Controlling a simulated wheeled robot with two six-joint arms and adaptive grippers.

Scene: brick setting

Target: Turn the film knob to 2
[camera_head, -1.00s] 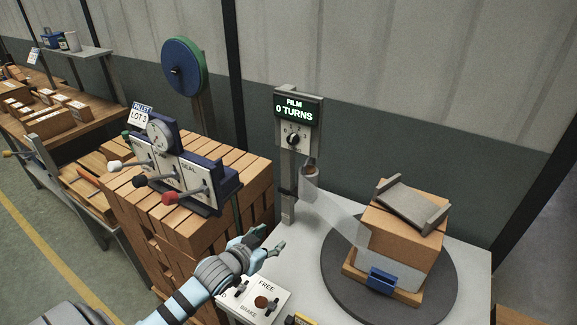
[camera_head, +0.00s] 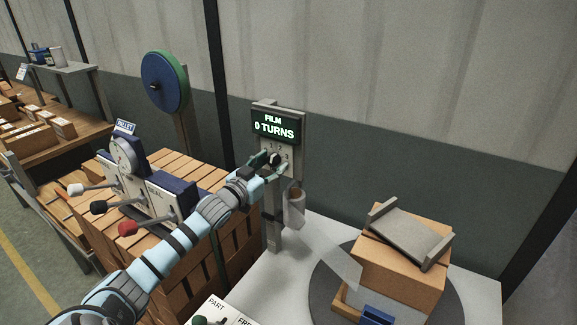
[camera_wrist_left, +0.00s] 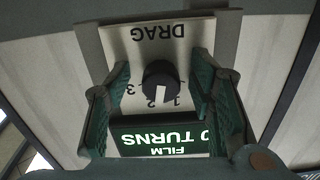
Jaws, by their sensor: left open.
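The film knob (camera_head: 273,158) is a small dark knob on a light panel under the lit display (camera_head: 274,126), which reads FILM 0 TURNS. In the left wrist view the knob (camera_wrist_left: 160,80) is near the middle, with upside-down digits 1, 2 and 3 below it. Its white mark points down toward the digits, near 1 and 2; I cannot tell exactly which. My left gripper (camera_head: 270,168) is at the panel, open, with its green fingers (camera_wrist_left: 166,88) on either side of the knob. No finger clearly touches it. My right gripper is not in view.
A lever console (camera_head: 172,195) and stacked bricks (camera_head: 160,250) stand to the left, close to my left arm.

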